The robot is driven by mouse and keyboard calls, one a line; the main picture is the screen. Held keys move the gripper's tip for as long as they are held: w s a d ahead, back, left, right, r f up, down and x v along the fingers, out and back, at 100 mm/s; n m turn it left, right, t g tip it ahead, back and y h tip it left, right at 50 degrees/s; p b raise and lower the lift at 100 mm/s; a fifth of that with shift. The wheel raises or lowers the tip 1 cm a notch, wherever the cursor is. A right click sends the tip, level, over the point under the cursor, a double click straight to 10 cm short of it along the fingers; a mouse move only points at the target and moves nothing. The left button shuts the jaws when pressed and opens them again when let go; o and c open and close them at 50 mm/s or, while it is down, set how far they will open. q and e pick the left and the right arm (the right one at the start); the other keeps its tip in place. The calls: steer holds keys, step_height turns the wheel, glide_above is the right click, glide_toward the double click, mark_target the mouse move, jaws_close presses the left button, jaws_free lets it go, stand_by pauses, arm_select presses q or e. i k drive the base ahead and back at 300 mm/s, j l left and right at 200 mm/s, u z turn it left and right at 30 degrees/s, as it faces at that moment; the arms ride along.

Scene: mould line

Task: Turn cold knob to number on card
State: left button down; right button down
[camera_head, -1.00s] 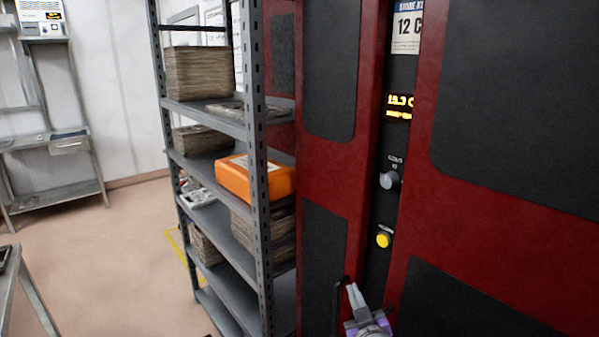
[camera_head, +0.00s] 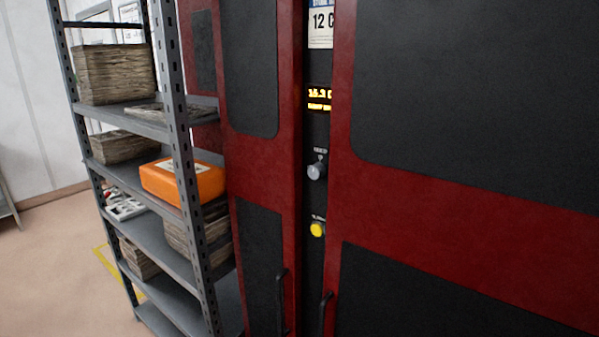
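The card (camera_head: 320,27) at the top of the dark strip between the red cabinet doors reads "12 C". A yellow round button or knob (camera_head: 317,229) sits lower on the same strip. Neither of my grippers is in view, and nothing touches the knob.
Red doors with black panels (camera_head: 460,190) flank the strip, with two dark handles (camera_head: 282,300) low down. A grey metal shelf (camera_head: 165,255) stands at the left, holding stacked brown bundles (camera_head: 115,72) and an orange case (camera_head: 182,182). Open floor (camera_head: 50,270) lies at far left.

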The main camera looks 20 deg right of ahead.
mark_target(317, 170)
steer(key=z, duration=0.65)
steer(key=i+j+z, duration=0.1)
steer(key=i, duration=0.1)
